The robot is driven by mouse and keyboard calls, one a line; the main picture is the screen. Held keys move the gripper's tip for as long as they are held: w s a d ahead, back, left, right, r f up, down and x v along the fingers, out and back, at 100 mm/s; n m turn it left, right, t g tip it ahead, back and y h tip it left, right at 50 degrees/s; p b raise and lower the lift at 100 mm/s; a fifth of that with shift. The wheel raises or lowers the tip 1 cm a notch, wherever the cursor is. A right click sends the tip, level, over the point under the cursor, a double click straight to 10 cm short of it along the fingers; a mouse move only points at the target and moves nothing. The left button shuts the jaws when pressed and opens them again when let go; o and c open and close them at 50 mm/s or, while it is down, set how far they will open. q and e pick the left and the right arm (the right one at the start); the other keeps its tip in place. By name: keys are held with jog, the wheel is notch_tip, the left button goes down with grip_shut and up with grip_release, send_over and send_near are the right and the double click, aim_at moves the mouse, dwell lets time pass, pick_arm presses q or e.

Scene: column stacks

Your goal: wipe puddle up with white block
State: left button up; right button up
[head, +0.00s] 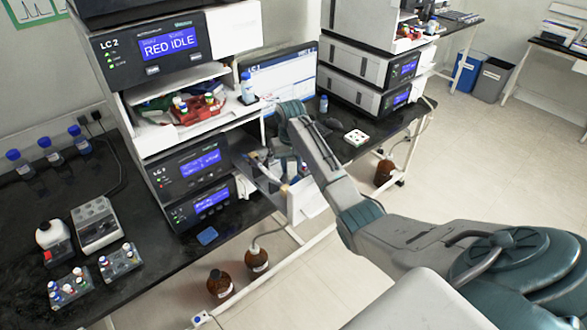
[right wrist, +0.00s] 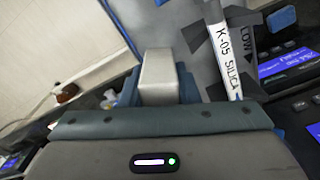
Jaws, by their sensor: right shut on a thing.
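My right gripper (head: 268,165) is at the end of the arm reaching down in front of the instrument stack in the middle of the head view. In the right wrist view a pale, whitish-grey block (right wrist: 159,75) stands upright between dark blue finger parts, and the gripper is shut on it. The block is hard to make out in the head view, where my arm and gripper cover that spot. I cannot make out a puddle in either view. My left gripper is not in view.
A white column labelled K-05 SILICA (right wrist: 226,48) is close beside the block, before a grey panel. A blue pad (head: 207,236) lies at the bench edge. Brown bottles (head: 220,284) stand on the floor. Vial racks (head: 68,287) are at left. A white tray (head: 356,137) lies on the right bench.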

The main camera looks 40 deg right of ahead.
jog(key=shift+w+a+b, duration=0.1)
jog(key=shift+w+b, duration=0.25)
jog(key=shift+w, duration=0.8)
jog(key=shift+s+r+p, duration=0.1)
jog(key=shift+s+p, duration=0.65)
jog(key=shift+s, duration=1.5)
jog(key=shift+w, duration=1.25)
jog(key=shift+w+b, duration=0.75)
jog(key=shift+w, duration=0.25)
jog(key=shift+s+p, duration=0.75)
jog(key=shift+s, duration=0.25)
jog(key=shift+s+f, duration=0.2)
jog(key=shift+s, duration=0.35)
jog(key=shift+s+r, duration=0.1)
jog(key=shift+s, duration=0.6)
jog(key=shift+w+r, duration=0.1)
jog(key=shift+w, duration=1.1)
jog(key=shift+w+b, duration=0.7)
jog(key=shift+w, duration=0.4)
